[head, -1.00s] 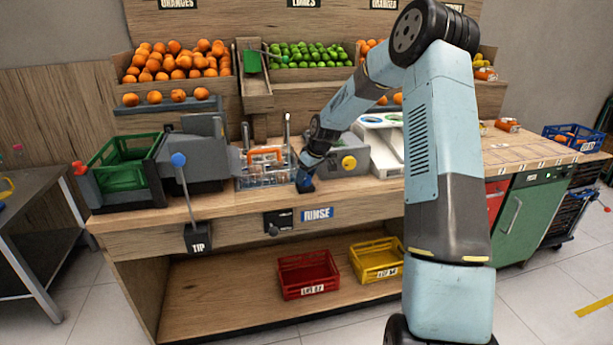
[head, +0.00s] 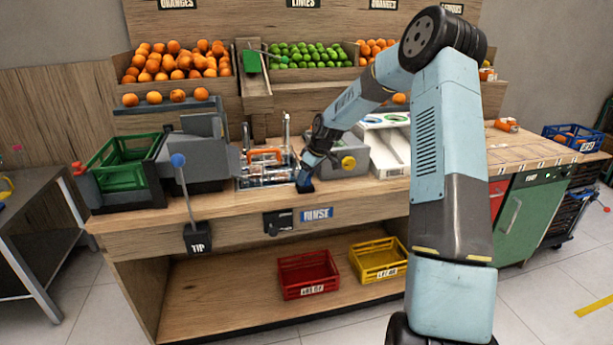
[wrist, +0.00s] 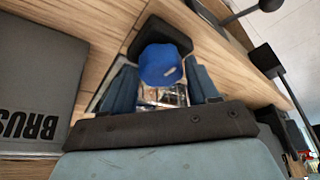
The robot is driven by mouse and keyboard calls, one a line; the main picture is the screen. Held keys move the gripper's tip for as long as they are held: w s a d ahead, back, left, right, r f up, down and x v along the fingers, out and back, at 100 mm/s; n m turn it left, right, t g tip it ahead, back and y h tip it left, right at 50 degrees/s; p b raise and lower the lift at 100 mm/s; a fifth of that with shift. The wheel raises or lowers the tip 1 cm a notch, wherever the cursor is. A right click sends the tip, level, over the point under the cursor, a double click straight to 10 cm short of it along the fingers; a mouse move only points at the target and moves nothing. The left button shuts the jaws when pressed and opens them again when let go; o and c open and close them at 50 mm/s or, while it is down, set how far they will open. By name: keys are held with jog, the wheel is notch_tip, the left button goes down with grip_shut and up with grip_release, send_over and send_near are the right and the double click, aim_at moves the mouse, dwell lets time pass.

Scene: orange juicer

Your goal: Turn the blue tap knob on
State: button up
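The blue tap knob (wrist: 160,66) shows in the wrist view, rounded, with a small pale mark on its face and a black block (wrist: 150,32) beyond it. My gripper (wrist: 161,82) is open, with one blue-grey finger on each side of the knob. A gap shows between the knob and each finger, so I see no firm grip; contact is hard to judge. In the head view my gripper (head: 304,183) points down at the counter's front part, beside the metal rack of tubes. I cannot pick out the knob from the gripper there.
A grey machine with a yellow knob (head: 348,162) stands right of my gripper. The metal rack with an orange handle (head: 265,155) is to its left. A RINSE label (head: 316,214) is on the counter front. A lever with a blue ball (head: 178,160) stands further left.

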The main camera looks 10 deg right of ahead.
jog(key=o, duration=0.3)
jog(key=v, duration=1.3)
jog(key=shift+r, duration=0.3)
jog(key=shift+s+d, duration=0.1)
jog(key=shift+s, duration=0.05)
jog(key=s+a+r+m+h, duration=0.15)
jog(key=s+r, duration=0.25)
jog(key=s, duration=0.4)
jog(key=s+a+r+m+t+h, duration=0.1)
jog(key=s+a+r, duration=0.1)
jog(key=s+r, duration=0.45)
jog(key=s+a+r+m+h, duration=0.1)
jog(key=s+a+r+m, duration=0.15)
jog(key=s, duration=0.65)
jog(key=s+d+m+t, duration=0.1)
jog(key=s+m, duration=0.3)
jog(key=s, duration=1.7)
jog(key=shift+s+d+r+t, duration=0.2)
jog(key=shift+s+d+t, duration=0.1)
jog(key=shift+d, duration=0.2)
